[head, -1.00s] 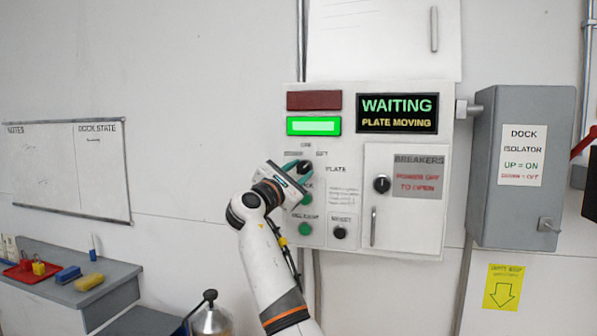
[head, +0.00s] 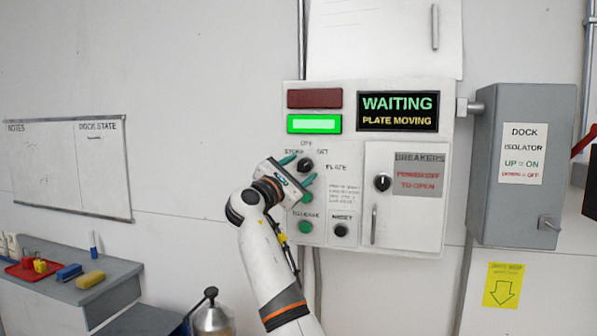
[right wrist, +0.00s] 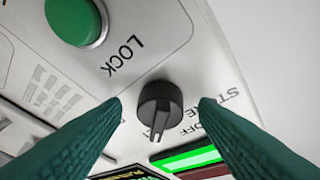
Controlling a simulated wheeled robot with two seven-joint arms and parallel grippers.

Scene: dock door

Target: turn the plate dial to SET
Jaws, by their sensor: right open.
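The plate dial (head: 305,165) is a black knob on the grey control panel, with STORE, OFF and SET labels around its upper side. In the right wrist view the dial (right wrist: 158,105) stands between my fingertips, with clear gaps on both sides. Its pointer ridge aims down in that view, left of the OFF label; I cannot tell which position it sits at exactly. My right gripper (head: 298,170) is open around the dial, and its green fingers (right wrist: 160,105) partly cover the labels. My left gripper is not in view.
The panel's display (head: 397,112) reads WAITING, PLATE MOVING, and a green lamp (head: 314,124) is lit. A breaker door (head: 405,215) and grey isolator box (head: 525,165) are to the right.

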